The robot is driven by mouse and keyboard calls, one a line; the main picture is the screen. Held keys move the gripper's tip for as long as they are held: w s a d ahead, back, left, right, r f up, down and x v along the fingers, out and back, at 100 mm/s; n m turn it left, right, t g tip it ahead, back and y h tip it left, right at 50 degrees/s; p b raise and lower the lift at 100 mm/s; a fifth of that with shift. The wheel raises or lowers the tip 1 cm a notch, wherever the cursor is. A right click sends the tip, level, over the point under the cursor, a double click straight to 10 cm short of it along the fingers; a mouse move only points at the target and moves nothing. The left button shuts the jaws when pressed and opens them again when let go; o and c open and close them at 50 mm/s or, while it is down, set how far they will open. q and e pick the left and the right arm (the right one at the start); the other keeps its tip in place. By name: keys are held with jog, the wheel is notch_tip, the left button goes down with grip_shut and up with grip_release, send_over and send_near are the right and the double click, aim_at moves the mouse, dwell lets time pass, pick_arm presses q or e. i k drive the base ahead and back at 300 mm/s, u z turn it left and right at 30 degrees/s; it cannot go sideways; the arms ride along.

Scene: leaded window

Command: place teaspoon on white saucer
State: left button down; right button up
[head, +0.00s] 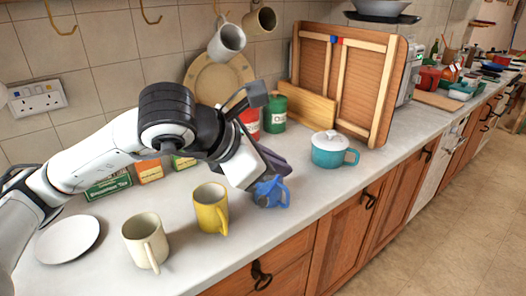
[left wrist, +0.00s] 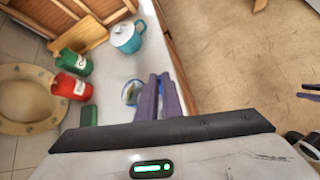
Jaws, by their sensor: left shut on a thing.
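The white saucer (head: 67,240) lies flat and empty at the left of the counter in the head view. My left gripper (head: 275,168) points down over the blue mug (head: 271,192). In the left wrist view its purple fingers (left wrist: 158,84) are close together beside the mug's opening (left wrist: 130,92). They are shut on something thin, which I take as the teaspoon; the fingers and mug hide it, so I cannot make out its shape. My right gripper (left wrist: 311,91) shows only at the right edge of the left wrist view, its fingers apart, away from the counter.
A yellow mug (head: 210,208) and a cream mug (head: 146,242) stand between the saucer and blue mug. A teal lidded pot (head: 333,150) stands to the right. Red (head: 250,122) and green (head: 273,112) canisters stand behind. The counter's front edge is close to the mugs.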

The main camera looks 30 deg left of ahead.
aim_at(100, 231)
jog(key=u, duration=0.05)
jog(key=k, duration=0.15)
jog(key=z, duration=1.75)
jog(key=i, duration=0.8)
jog(key=u, duration=3.55)
jog(key=i, duration=0.5)
jog(key=z, duration=0.05)
